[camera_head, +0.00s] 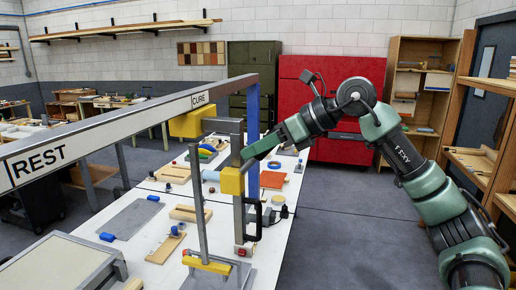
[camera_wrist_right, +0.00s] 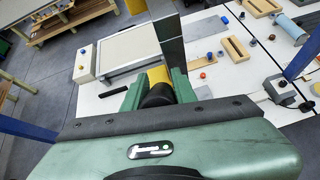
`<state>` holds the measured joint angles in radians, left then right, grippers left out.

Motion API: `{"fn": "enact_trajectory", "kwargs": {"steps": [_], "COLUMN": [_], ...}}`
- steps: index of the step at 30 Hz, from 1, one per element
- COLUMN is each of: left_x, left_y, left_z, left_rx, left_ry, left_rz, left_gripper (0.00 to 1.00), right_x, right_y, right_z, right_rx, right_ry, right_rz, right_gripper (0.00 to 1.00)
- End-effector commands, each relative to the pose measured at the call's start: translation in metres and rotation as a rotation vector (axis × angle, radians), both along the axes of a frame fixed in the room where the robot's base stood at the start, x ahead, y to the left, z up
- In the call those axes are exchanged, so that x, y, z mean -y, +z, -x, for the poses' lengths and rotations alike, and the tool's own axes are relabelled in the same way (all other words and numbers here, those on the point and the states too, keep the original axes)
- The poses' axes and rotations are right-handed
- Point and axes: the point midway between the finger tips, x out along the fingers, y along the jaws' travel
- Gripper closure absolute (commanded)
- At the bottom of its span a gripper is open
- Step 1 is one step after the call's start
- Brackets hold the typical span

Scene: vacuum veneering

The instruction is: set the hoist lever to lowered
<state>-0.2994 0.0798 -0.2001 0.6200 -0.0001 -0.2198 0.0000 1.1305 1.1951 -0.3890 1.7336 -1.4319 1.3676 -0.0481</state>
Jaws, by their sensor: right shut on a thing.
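The hoist (camera_head: 237,140) is a grey upright frame hanging from the overhead rail, in the middle of the head view. A yellow block (camera_head: 232,181) sits on its upright. My right gripper (camera_head: 245,166) reaches it from the right. In the right wrist view, the green fingers (camera_wrist_right: 158,88) are shut around a dark rounded part, which I take to be the hoist lever (camera_wrist_right: 157,95). Yellow (camera_wrist_right: 158,75) shows just beyond it. The fingers hide most of the lever, so its setting is unclear. My left gripper is not in view.
The rail (camera_head: 130,118) is marked REST and CURE. Below, the white table (camera_head: 145,185) carries small wooden parts, blue and red knobs and a grey mat (camera_head: 129,219). A framed pale panel (camera_head: 55,264) lies at the lower left. Open floor lies to the right.

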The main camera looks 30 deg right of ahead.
Motion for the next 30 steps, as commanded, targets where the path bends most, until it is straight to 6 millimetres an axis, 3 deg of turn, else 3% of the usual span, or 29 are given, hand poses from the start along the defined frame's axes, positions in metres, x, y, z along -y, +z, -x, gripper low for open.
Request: {"fn": "enact_trajectory", "kwargs": {"steps": [1,3,14,30], "left_x": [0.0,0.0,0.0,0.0], "left_y": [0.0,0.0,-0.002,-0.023], "left_z": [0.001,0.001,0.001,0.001], "left_rx": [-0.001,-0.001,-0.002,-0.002], "left_ry": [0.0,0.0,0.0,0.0], "left_rz": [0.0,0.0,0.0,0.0], "left_gripper": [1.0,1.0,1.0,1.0], "right_x": [0.0,0.0,0.001,0.038], "right_y": [0.002,0.001,0.002,0.041], "right_z": [0.0,0.0,0.001,0.05], "right_rx": [0.006,0.005,0.004,0.003], "right_ry": [0.0,0.0,-0.001,-0.001], "right_rz": [-0.001,-0.001,-0.001,0.0], "right_gripper": [0.7,0.51,0.51,0.51]}}
